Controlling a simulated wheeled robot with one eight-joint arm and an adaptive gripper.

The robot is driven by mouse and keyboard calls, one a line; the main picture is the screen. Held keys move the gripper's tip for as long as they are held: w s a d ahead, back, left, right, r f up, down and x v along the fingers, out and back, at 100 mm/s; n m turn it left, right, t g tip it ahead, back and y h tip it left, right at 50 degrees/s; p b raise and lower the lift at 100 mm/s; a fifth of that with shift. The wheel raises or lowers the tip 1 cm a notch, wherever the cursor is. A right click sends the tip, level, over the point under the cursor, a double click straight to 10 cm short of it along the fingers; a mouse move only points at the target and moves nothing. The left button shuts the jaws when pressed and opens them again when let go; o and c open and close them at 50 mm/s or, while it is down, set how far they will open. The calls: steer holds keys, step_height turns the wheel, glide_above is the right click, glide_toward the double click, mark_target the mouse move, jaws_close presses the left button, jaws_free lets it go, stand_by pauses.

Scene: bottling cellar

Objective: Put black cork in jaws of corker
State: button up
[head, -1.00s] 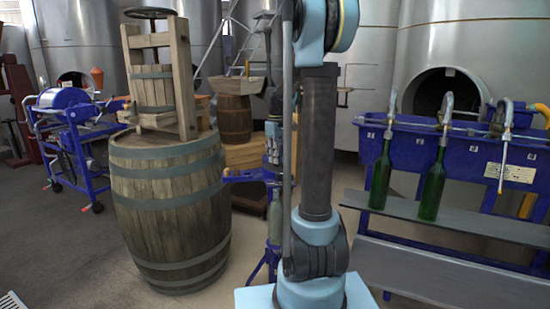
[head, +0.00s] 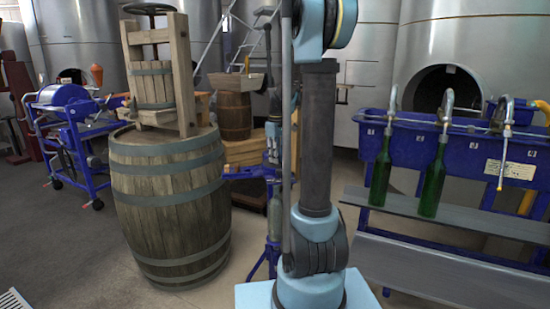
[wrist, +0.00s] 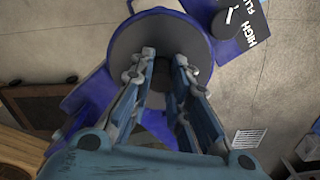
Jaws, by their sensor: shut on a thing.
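In the wrist view my gripper (wrist: 164,62) points down with its two fingers close together. A dark piece (wrist: 164,76), which looks like the black cork, sits between them, mostly hidden by the fingers. Beneath the fingertips is a round grey plate on a blue frame, which looks like the top of the corker (wrist: 126,40). I cannot tell whether the cork touches the corker's jaws. In the head view the blue corker (head: 243,174) stands behind my arm, partly hidden, with a bottle (head: 276,222) upright in it.
A large barrel (head: 168,215) with a wooden press (head: 183,75) on top stands left of the corker. A blue bottle filler (head: 455,152) with two green bottles (head: 432,190) on its shelf is at right. A blue cart (head: 75,145) stands at far left. Open floor lies at front left.

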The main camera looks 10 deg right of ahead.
steer(key=o, duration=0.7)
step_height(320, 180, up, 12)
steer(key=shift+w+f, duration=0.1)
stand_by(0.6)
